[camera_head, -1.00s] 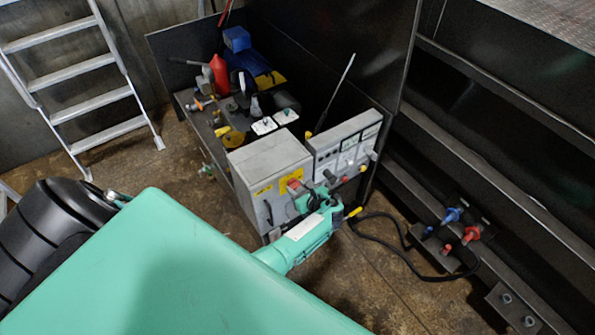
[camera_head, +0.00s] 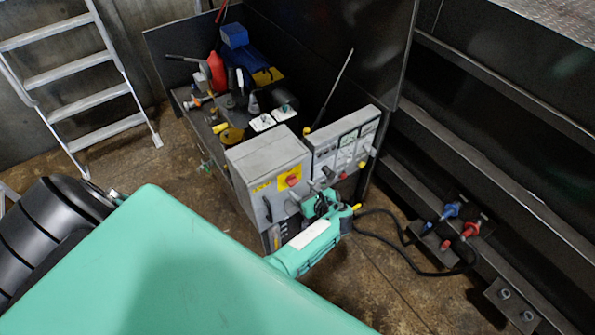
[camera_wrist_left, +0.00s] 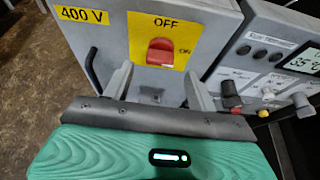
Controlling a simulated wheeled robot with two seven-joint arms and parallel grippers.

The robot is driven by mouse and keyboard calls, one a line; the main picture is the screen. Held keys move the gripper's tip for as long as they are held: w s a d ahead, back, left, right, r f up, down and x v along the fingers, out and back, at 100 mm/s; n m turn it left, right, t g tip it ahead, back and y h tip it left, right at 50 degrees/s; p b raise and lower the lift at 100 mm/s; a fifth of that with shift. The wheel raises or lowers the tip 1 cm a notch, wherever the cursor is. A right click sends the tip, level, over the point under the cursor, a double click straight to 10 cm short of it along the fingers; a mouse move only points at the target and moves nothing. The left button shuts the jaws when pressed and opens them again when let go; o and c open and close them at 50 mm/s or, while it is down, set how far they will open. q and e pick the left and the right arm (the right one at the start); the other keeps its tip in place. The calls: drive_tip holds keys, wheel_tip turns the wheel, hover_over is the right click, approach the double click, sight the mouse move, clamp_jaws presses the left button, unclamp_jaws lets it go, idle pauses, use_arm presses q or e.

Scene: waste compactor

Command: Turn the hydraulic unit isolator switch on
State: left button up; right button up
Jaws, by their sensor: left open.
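The isolator switch is a red knob on a yellow plate on the front of a grey electrical box. In the left wrist view the knob (camera_wrist_left: 160,50) sits near the top middle, with "OFF" above it and "ON" at its lower right. In the head view the red knob (camera_head: 292,181) shows on the grey box (camera_head: 262,158). My left gripper (camera_wrist_left: 157,84) is open and empty, its fingers pointing at the box just below the knob, apart from it. In the head view the left gripper (camera_head: 312,200) is in front of the box. My right gripper is out of view.
A control panel (camera_head: 345,143) with knobs and a display stands right of the box. A black handle (camera_wrist_left: 91,68) sticks out on its left. Hydraulic parts lie behind. Hoses with red and blue couplings (camera_head: 447,213) are at right. A ladder (camera_head: 75,80) stands left.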

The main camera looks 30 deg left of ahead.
use_arm(q)
drive_tip(key=b+v, duration=0.1)
drive_tip(key=v, duration=0.8)
drive_tip(key=shift+d, duration=0.1)
drive_tip(key=s+f+n+g+h, duration=0.1)
drive_tip(key=s+f+n+h, duration=0.1)
drive_tip(key=s+f, duration=0.55)
drive_tip(key=s+d+f+n+h, duration=0.1)
drive_tip(key=s+f+h, duration=0.25)
drive_tip(key=f, duration=0.65)
drive_tip(key=s+f+n+g+h, duration=0.1)
drive_tip(key=s+f+n+h, duration=0.1)
drive_tip(key=s+f, duration=0.55)
drive_tip(key=s+a+f+n+h, duration=0.1)
drive_tip(key=s+f+n, duration=0.3)
drive_tip(key=s, duration=0.5)
drive_tip(key=s+a+f+n+g+h, duration=0.1)
drive_tip(key=s+f+n+h, duration=0.1)
drive_tip(key=s+f+n, duration=0.3)
drive_tip(key=s+a+f+n+g+h, duration=0.1)
drive_tip(key=s+f+n, duration=0.4)
drive_tip(key=s, duration=0.8)
drive_tip(key=shift+s+a+f+n+h, duration=0.2)
drive_tip(key=shift+s+n+h, duration=0.1)
drive_tip(key=shift+n+h, duration=0.2)
